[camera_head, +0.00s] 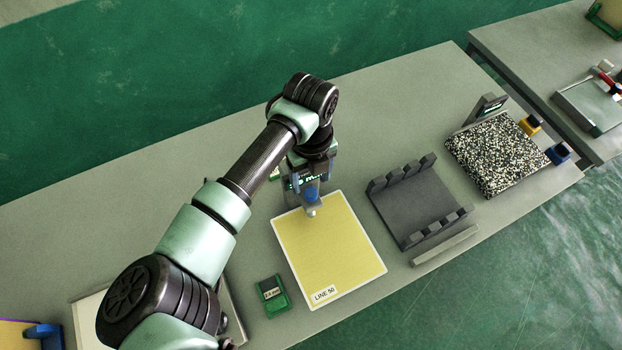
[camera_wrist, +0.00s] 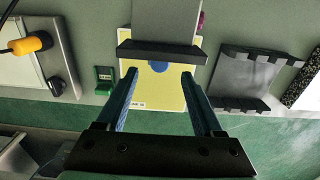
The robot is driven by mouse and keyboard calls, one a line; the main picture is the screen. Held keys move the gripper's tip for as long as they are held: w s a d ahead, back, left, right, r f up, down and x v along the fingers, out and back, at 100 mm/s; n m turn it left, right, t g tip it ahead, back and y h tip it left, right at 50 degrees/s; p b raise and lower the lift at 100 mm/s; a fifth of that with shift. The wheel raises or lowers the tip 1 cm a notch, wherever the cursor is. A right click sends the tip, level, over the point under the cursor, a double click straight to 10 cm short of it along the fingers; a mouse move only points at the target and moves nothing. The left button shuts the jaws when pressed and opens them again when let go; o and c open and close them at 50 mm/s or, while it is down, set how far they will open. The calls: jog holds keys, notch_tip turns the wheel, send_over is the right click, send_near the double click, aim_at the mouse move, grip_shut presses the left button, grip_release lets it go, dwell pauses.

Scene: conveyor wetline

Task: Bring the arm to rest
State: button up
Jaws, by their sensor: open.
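My gripper (camera_head: 308,196) hangs over the upper part of a yellow mat (camera_head: 335,255) with a white border, labelled "LINE 50". In the wrist view my gripper (camera_wrist: 159,76) shows two blue fingers spread wide apart, holding nothing. A blue round thing (camera_wrist: 158,66) shows over the yellow mat (camera_wrist: 180,95) between the fingertips, apart from both. The head view shows blue there too, partly hidden by the fingers; its exact shape and height are unclear. My arm reaches in from the lower left, bent at the elbow.
A small green box (camera_head: 273,295) lies left of the mat. A dark slotted rack (camera_head: 415,200) stands right of it, then a speckled block (camera_head: 495,155) with yellow and blue knobs. A tray with a yellow-handled tool (camera_wrist: 30,43) lies at left. The bench's back strip is clear.

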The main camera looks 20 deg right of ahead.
jog(key=shift+r, duration=0.6)
jog(key=shift+f, duration=0.1)
